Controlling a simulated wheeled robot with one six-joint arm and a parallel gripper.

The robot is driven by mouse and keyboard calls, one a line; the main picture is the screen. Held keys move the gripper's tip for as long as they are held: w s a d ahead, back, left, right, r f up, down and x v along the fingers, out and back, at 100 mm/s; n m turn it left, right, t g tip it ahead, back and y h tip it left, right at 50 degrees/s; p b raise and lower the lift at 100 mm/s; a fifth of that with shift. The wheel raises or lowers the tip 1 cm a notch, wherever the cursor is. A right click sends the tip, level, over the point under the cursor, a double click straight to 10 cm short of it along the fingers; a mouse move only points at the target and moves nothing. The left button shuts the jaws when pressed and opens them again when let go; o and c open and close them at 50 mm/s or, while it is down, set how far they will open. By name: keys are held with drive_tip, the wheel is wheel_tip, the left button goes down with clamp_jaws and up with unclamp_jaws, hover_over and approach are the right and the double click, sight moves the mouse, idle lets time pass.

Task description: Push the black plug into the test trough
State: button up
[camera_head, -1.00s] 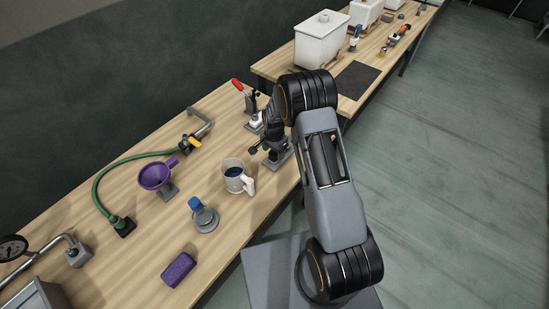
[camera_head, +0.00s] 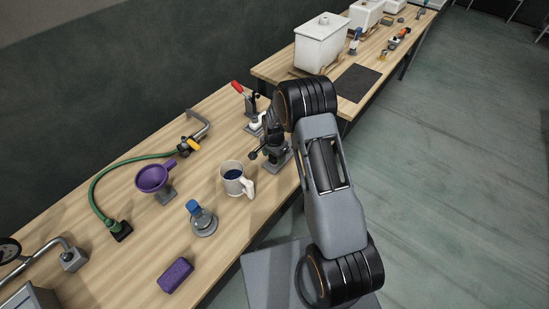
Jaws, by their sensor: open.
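I cannot make out the black plug for certain. A grey box (camera_head: 30,297) is cut off at the lower left corner; I cannot tell whether it is the test trough. My gripper (camera_head: 266,152) is dark and small at the far end of my arm, low over the bench beyond the mug. It is open; its fingertips are hard to separate from a grey-based fixture there, and my arm hides part of the area. I see nothing held in it.
The wooden bench (camera_head: 130,270) carries a mug (camera_head: 232,184) with dark liquid, a purple funnel (camera_head: 152,178), a blue-topped grey piece (camera_head: 203,222), a purple block (camera_head: 175,275), a green hose (camera_head: 97,185) and a red-handled clamp (camera_head: 238,87). A white tub (camera_head: 320,42) stands on the far table.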

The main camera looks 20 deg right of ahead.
drive_tip(key=shift+b, duration=0.45)
idle(0.3)
drive_tip(key=shift+c, duration=0.5)
drive_tip(key=c, duration=1.1)
drive_tip(key=shift+o, duration=0.2)
drive_tip(key=shift+r+p, duration=0.3)
drive_tip(key=shift+r, duration=0.15)
drive_tip(key=shift+r+p, duration=1.35)
drive_tip(key=shift+r, duration=1.2)
drive_tip(key=shift+s, duration=0.1)
